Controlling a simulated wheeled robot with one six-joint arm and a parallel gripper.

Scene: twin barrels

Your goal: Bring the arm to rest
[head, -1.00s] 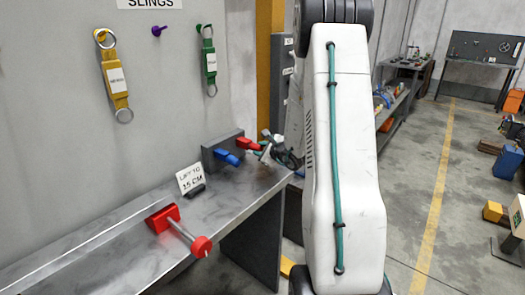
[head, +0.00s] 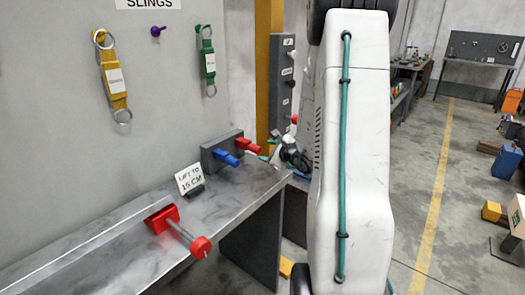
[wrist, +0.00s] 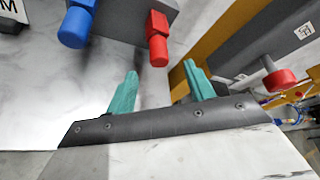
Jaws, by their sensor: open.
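My gripper (wrist: 160,69) shows in the wrist view as two teal fingers, spread apart with nothing between them. The red handle (wrist: 158,38) of the grey block lies just beyond the fingertips, and the blue handle (wrist: 75,27) is to its left. I cannot tell the exact gap to them. In the head view my white arm link stands upright right of the bench and hides part of the wrist. The grey block (head: 207,157) with blue (head: 226,158) and red (head: 246,146) handles sits at the bench's far end.
The metal bench (head: 110,240) carries a red lever (head: 180,233) and a "LIFT TO 15 CM" sign (head: 189,179). Yellow (head: 114,80) and green (head: 208,62) slings hang on the wall. A grey panel (head: 282,85) with red knobs stands behind. Open floor (head: 415,200) lies to the right.

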